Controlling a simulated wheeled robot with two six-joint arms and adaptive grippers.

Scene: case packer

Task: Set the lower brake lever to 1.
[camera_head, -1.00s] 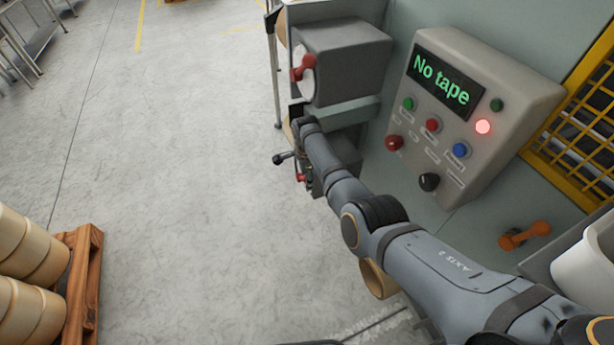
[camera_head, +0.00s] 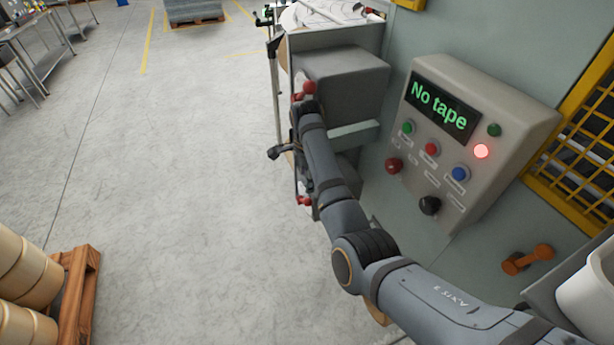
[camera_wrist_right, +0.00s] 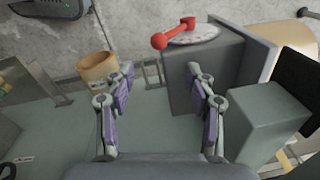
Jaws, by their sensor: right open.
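In the head view, a red lever (camera_head: 304,201) shows low on the machine's left side, beside my right arm, which hides most of its mount. Another red lever (camera_head: 306,88) sits higher, on the grey upper box, partly behind the end of my arm. In the right wrist view, a red lever (camera_wrist_right: 174,34) lies across a white dial on a grey box, beyond the fingers; I cannot tell which lever it is or read its number. My right gripper (camera_wrist_right: 161,73) is open, with nothing between its fingers. My left gripper is not in view.
A control panel (camera_head: 480,140) reading "No tape", with buttons and a lit red lamp, is right of my arm. An orange handle (camera_head: 528,259) is at lower right. A cardboard-coloured roll (camera_wrist_right: 97,70) is near the left finger. Open floor lies left; a pallet (camera_head: 78,300) holds rolls.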

